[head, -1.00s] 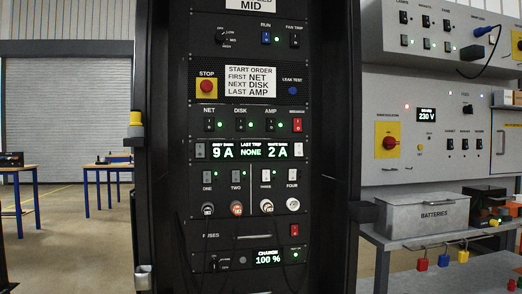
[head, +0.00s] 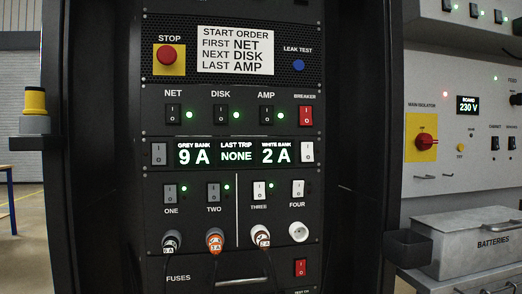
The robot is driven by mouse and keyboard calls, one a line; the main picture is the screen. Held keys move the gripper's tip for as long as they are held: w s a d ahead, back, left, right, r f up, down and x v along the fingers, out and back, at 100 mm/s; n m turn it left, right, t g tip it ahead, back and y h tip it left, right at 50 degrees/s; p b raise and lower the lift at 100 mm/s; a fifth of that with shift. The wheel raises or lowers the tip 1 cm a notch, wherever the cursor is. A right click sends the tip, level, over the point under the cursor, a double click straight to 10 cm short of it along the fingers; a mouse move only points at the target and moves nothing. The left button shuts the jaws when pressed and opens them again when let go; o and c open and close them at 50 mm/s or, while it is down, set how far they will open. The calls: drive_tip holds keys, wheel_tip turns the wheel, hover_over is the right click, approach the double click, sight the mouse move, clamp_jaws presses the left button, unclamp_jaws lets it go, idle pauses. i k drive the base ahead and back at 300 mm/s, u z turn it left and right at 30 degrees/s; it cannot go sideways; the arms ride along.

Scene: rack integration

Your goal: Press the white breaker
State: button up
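The rack panel (head: 240,135) fills the middle of the head view. A white rocker (head: 307,152) sits at the right end of the display strip (head: 236,153), beside the text "WHITE BANK 2 A". A grey rocker (head: 159,154) sits at the left end, beside "GREY BANK 9 A". The middle text reads "LAST TRIP NONE". A red rocker (head: 306,116) labelled BREAKER is just above the white rocker. White switches THREE (head: 259,191) and FOUR (head: 298,189) are below. My gripper is not in view.
Plugs with cables (head: 214,240) fill three lower sockets; the socket under FOUR (head: 298,232) is empty. A dark bracket (head: 408,247) projects at the rack's right side. A grey batteries box (head: 480,243) is further right.

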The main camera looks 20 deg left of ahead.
sight(308, 148)
drive_tip(key=u, duration=0.2)
drive_tip(key=i, duration=0.75)
drive_tip(key=u, duration=0.9)
drive_tip(key=i, duration=0.45)
drive_tip(key=u, duration=0.35)
drive_tip(key=k, duration=0.6)
drive_tip(key=z, duration=1.75)
drive_tip(key=k, duration=0.3)
drive_tip(key=z, duration=0.1)
